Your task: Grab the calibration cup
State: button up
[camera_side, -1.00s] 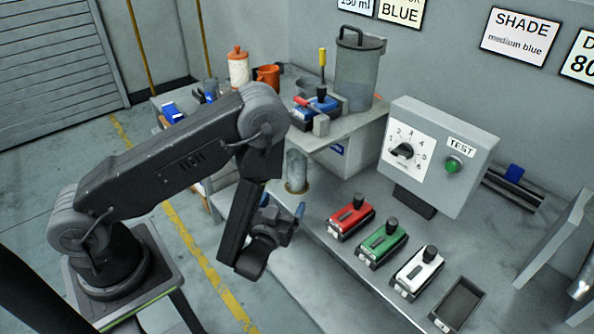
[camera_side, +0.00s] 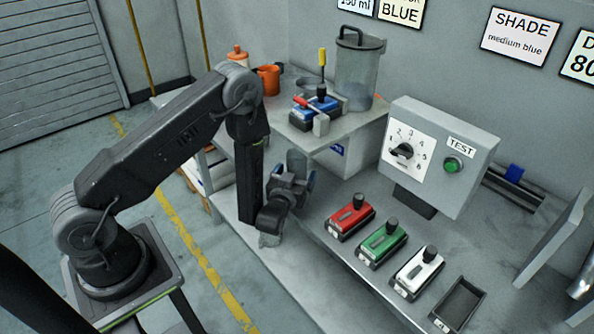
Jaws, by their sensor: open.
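The calibration cup (camera_side: 296,159) looks like the clear cylinder standing on the bench, near the corner of the raised shelf. Only its upper part shows; my gripper hides its lower part and base. My gripper (camera_side: 291,180) is open, low over the bench and directly in front of the cup in this view. I cannot tell whether the fingers are around the cup or only in front of it, or whether they touch it.
Red (camera_side: 350,217), green (camera_side: 382,243) and white (camera_side: 416,272) units and an empty dark tray (camera_side: 457,304) line the bench front. A test box with a dial (camera_side: 440,155) stands behind them. The raised shelf holds a large lidded jug (camera_side: 359,70) and a blue unit (camera_side: 316,107).

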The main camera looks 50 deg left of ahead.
jog(key=c, duration=1.2)
jog(key=shift+o, duration=0.2)
jog(key=shift+r, duration=0.15)
